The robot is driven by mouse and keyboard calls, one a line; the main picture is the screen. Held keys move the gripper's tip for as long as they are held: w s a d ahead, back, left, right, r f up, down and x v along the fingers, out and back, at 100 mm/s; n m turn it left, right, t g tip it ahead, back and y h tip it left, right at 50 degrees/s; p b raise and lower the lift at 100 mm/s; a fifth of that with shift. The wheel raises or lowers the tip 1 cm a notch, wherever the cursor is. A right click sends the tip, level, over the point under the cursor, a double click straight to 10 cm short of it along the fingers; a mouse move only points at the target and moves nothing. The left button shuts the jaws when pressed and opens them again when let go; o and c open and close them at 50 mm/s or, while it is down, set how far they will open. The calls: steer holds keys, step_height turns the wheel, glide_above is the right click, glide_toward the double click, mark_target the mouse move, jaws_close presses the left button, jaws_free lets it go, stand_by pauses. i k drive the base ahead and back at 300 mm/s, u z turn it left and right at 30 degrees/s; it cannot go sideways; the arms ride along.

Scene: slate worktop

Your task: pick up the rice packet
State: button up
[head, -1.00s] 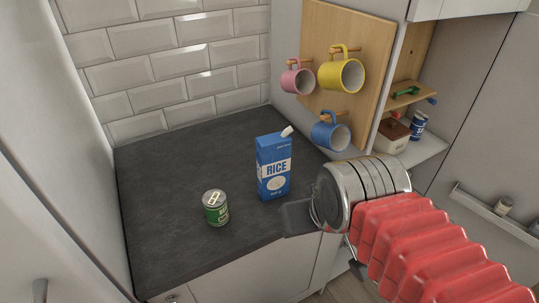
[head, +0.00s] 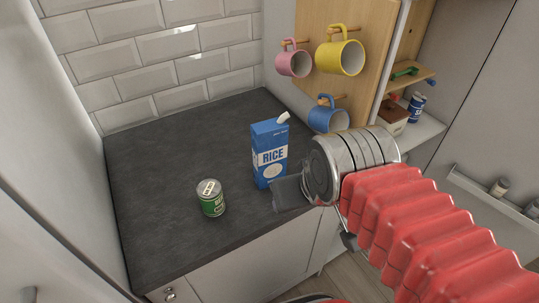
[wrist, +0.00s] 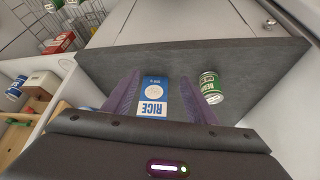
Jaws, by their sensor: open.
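The blue and white rice packet (head: 268,155) stands upright on the slate worktop, near its right side. In the wrist view, the packet (wrist: 154,92) shows between my two purple-grey fingers. My gripper (head: 288,194) is open. In the head view a dark finger overlaps the packet's lower right edge; the other finger is hidden. I cannot tell whether either finger touches the packet. My gripper also shows in the wrist view (wrist: 159,80), where its dark body hides the packet's near end.
A green can (head: 210,198) stands left of the packet, and just outside the right finger in the wrist view (wrist: 211,88). Pink (head: 293,60), yellow (head: 340,52) and blue (head: 328,116) mugs hang on a wooden board behind my arm. The worktop's left and back are clear.

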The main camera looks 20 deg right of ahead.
mark_target(268, 137)
steer(key=u, duration=0.6)
steer(key=k, duration=0.85)
steer(key=u, duration=0.4)
steer(key=i, duration=0.5)
